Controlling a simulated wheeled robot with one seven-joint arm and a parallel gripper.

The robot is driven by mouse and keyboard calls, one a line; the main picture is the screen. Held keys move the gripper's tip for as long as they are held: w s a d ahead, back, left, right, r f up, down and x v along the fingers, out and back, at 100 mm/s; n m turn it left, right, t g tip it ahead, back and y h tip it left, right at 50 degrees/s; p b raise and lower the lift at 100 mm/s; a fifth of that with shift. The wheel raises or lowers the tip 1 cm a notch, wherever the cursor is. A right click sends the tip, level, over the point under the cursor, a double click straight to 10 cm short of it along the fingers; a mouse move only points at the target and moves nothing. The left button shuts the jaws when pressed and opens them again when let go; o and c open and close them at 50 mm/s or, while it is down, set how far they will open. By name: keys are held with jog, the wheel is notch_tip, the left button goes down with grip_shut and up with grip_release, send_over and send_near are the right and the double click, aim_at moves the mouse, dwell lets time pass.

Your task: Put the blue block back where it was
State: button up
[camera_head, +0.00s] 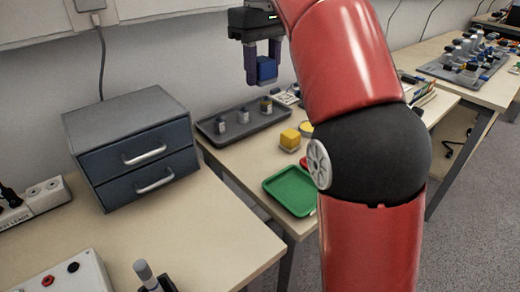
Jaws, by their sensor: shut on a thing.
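The blue block (267,69) is between the fingers of my gripper (264,72), which is shut on it. My gripper points down and holds the block in the air in front of the wall, above the back of the table. The block appears upright and clear of everything below. Part of my red arm stands in front of the right side of the table and hides some of what lies there.
A grey tray (210,139) holds several small bottles. A yellow block (290,138) and a green tray (285,194) are on the table. A grey drawer cabinet (128,108) stands left. Another table (431,70) with a rack is at the right.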

aim_at(263, 163)
notch_tip(263, 163, down, 20)
jog(key=b, duration=0.5)
jog(key=shift+s+r+b, duration=0.1)
jog(key=shift+r+b, duration=0.1)
jog(key=shift+b, duration=0.2)
jog(key=shift+f, duration=0.1)
jog(key=o, duration=0.9)
jog(key=shift+o, duration=0.2)
notch_tip(263, 163, up, 12)
jog(key=p, duration=0.3)
